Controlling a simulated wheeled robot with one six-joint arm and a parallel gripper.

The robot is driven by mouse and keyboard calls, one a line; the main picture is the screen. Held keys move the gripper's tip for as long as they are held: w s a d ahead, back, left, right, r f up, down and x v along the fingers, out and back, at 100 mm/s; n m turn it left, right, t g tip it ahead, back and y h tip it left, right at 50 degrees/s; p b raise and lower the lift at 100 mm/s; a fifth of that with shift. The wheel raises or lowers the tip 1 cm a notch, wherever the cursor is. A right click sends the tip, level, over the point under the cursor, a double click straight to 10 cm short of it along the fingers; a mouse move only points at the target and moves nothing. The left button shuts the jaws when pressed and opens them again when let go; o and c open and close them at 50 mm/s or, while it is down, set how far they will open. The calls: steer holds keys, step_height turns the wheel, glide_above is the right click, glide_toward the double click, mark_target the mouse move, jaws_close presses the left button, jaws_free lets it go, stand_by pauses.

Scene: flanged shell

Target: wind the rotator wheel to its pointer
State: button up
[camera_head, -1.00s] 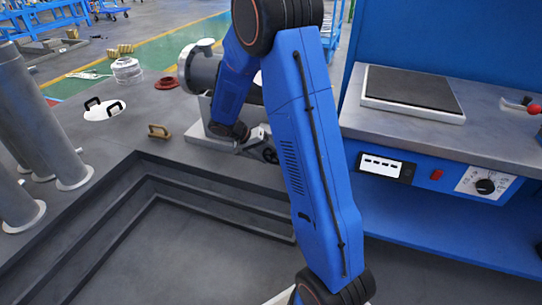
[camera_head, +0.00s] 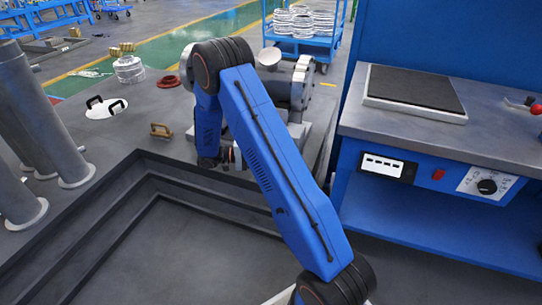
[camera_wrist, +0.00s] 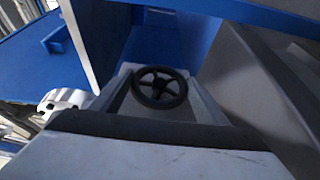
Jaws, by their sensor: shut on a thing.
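The rotator wheel (camera_wrist: 160,87) is a dark spoked handwheel, whole in the middle of the wrist view against a light grey housing. In the head view my arm hides it. The rotator (camera_head: 300,92), grey with round flanged parts, stands behind my arm on a light base. My gripper (camera_head: 232,157) is small and partly hidden at the rotator's front, left of my forearm. It is shut on the rotator wheel, though the contact itself is not clear in either view. I cannot make out the pointer or the wheel's mark.
A blue workbench with a grey top (camera_head: 390,125) and a dark plate (camera_head: 415,88) stands close on the right. A stepped pit (camera_head: 170,235) opens in front. Grey cylinders (camera_head: 40,120) stand at the left.

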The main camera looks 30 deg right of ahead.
steer(key=shift+f+n+g+h, duration=0.15)
steer(key=shift+n+g+h, duration=0.3)
steer(key=shift+h, duration=0.55)
steer(key=o, duration=1)
steer(key=shift+o, duration=0.2)
